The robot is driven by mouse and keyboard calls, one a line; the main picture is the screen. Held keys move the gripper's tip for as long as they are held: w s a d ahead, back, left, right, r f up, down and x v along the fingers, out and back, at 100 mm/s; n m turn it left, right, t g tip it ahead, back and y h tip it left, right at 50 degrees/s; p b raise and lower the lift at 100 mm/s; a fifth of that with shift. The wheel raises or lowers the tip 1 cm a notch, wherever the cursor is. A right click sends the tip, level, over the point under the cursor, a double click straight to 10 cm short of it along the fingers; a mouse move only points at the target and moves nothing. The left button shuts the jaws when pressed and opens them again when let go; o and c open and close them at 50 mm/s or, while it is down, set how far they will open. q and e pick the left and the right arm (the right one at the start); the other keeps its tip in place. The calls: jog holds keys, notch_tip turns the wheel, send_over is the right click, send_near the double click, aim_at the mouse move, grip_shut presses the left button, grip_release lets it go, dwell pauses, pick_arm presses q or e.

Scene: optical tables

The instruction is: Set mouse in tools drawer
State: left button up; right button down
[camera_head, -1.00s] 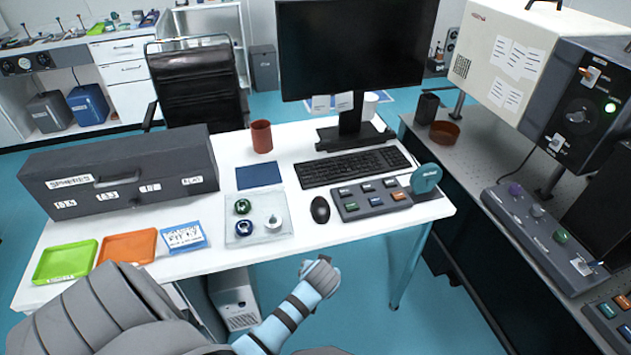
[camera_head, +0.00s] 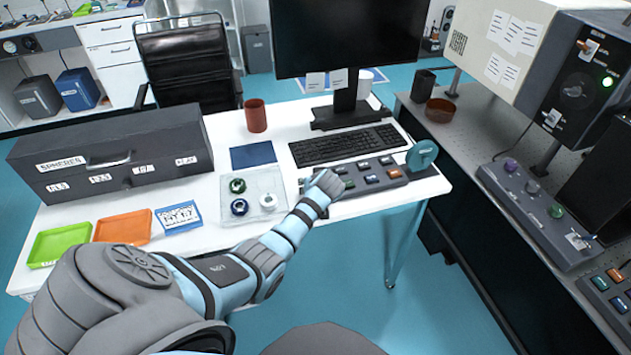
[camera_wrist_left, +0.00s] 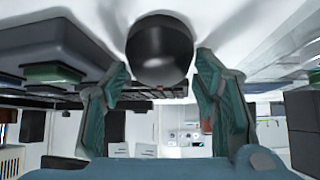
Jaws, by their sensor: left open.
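The mouse (camera_wrist_left: 160,45) is a dark rounded shape at the top middle of the left wrist view. It lies on the white desk (camera_head: 215,205), between the spread fingertips of my left gripper (camera_wrist_left: 161,75). I cannot tell whether either finger touches it. In the head view my left gripper (camera_head: 325,182) is over the desk's front part, left of the button panel, and hides the mouse. The gripper is open. No drawer labelled for tools can be made out; a white drawer cabinet (camera_head: 118,52) stands at the back left. My right gripper is out of view.
A dark SPHERES box (camera_head: 110,155), green tray (camera_head: 62,244) and orange tray (camera_head: 122,227) occupy the desk's left side.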

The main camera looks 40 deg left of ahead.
pick_arm(q)
jog(key=shift+w, duration=0.1)
jog(key=c, duration=1.3)
